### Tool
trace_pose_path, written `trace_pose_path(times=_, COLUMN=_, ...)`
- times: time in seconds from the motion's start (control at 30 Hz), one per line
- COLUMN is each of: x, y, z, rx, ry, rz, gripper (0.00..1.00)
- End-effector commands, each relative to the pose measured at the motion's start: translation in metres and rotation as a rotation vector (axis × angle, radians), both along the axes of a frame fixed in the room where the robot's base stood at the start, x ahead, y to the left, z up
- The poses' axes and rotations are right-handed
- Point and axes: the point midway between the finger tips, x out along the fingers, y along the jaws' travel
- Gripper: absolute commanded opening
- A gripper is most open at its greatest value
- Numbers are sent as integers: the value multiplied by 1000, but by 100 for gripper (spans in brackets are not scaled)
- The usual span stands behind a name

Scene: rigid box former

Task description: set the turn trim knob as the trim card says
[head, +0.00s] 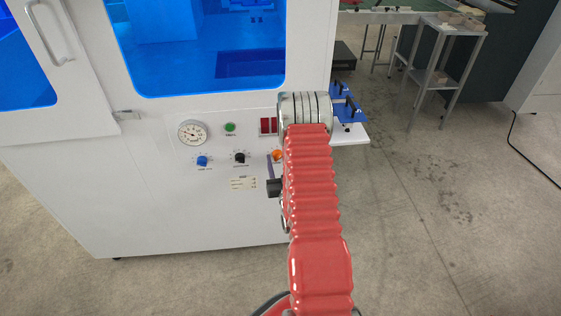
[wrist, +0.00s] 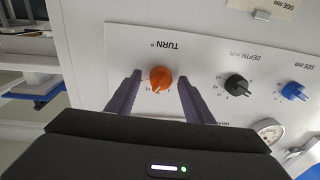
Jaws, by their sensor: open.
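The orange turn knob (wrist: 161,77) sits on the white panel under the label "TURN", which shows upside down in the wrist view. A pale pointer mark shows on its lower side in that view. It also shows in the head view (head: 277,155), partly behind my arm. My gripper (wrist: 160,85) is open, with one purple finger on each side of the knob and visible gaps to both. I cannot tell how deep the fingertips reach. The trim card (head: 244,184) is on the panel below the knobs, its print too small to read. A card edge with a clip shows in the wrist view (wrist: 265,8).
The black depth knob (wrist: 237,85) and the blue side knob (wrist: 293,91) sit in the same row. A blue fixture (head: 345,105) on a shelf is right of my arm.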

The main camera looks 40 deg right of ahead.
Motion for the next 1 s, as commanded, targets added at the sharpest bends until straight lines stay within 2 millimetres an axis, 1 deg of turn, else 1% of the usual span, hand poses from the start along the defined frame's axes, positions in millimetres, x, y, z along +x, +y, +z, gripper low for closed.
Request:
trace_pose_path(times=0.2, x=-2, y=1, z=-1, rx=0, ry=1, rz=1, gripper=47)
trace_pose_path(times=0.37, x=-12, y=7, z=-2, rx=2, ry=3, rz=0, gripper=47)
trace_pose_path(times=0.47, x=-24, y=15, z=-3, rx=3, ry=3, rz=1, gripper=47)
trace_pose_path(times=1.0, x=-104, y=60, z=-8, rx=2, ry=3, rz=-2, gripper=47)
